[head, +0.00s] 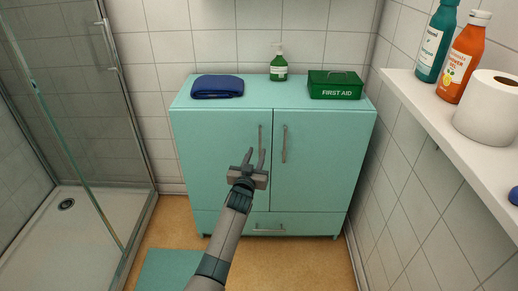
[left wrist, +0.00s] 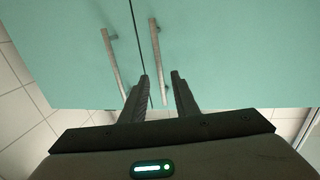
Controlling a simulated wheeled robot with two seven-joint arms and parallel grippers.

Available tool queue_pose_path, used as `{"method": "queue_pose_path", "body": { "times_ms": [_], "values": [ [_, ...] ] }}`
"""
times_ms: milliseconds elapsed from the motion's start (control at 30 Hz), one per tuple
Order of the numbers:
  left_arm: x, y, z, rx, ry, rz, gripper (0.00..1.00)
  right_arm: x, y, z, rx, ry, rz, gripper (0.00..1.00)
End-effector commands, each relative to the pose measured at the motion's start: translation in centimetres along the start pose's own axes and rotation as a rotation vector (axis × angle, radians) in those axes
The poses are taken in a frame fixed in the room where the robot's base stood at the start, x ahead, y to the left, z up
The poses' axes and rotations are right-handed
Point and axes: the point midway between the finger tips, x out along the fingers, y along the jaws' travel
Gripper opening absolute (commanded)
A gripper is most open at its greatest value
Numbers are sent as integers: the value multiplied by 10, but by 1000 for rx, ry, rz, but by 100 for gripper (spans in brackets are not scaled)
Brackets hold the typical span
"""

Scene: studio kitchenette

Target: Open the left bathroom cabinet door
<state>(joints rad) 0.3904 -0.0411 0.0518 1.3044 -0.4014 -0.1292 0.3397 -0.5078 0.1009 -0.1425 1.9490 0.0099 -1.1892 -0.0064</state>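The teal cabinet's left door (head: 215,150) is shut, flush with the right door (head: 315,160). Its upright metal bar handle (head: 260,133) is beside the middle seam, across from the right door's handle (head: 284,144). My left gripper (head: 256,152) is in front of the left door at the lower end of its handle, fingers open. In the left wrist view, one handle bar (left wrist: 156,45) runs down into the gap between the open fingers (left wrist: 160,75); the other handle (left wrist: 111,60) is left of them. Contact cannot be told. My right gripper is not in view.
On the cabinet top are a folded blue towel (head: 217,86), a green pump bottle (head: 278,69) and a green first aid box (head: 336,85). A glass shower (head: 75,120) stands left, a white shelf (head: 440,120) right. A drawer (head: 300,223) is below the doors.

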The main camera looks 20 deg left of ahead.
Motion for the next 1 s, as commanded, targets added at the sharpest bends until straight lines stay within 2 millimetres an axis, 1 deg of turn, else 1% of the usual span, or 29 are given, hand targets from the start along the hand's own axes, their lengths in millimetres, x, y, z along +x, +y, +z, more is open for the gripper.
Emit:
{"method": "queue_pose_path", "body": {
  "times_ms": [33,100,200,333,567,800,833,867,900,933,1000],
  "values": [
    [9,0,1,-1,0,-1,28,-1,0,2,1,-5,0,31],
    [19,0,0,-2,1,0,28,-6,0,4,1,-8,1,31],
    [31,0,1,-2,-1,0,28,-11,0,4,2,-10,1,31],
    [42,0,1,-1,0,0,28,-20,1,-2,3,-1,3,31],
    [50,0,1,-2,-1,0,28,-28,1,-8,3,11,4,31],
    [50,0,0,-1,-1,0,28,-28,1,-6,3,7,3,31],
    [50,0,0,-1,0,0,23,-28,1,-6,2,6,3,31],
    [50,0,0,-1,-1,0,16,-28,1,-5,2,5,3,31],
    [50,0,0,-1,0,0,6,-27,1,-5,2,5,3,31],
    [50,0,0,-1,0,0,0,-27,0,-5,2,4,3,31],
    [50,0,0,-1,0,0,0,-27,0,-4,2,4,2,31]
  ]
}}
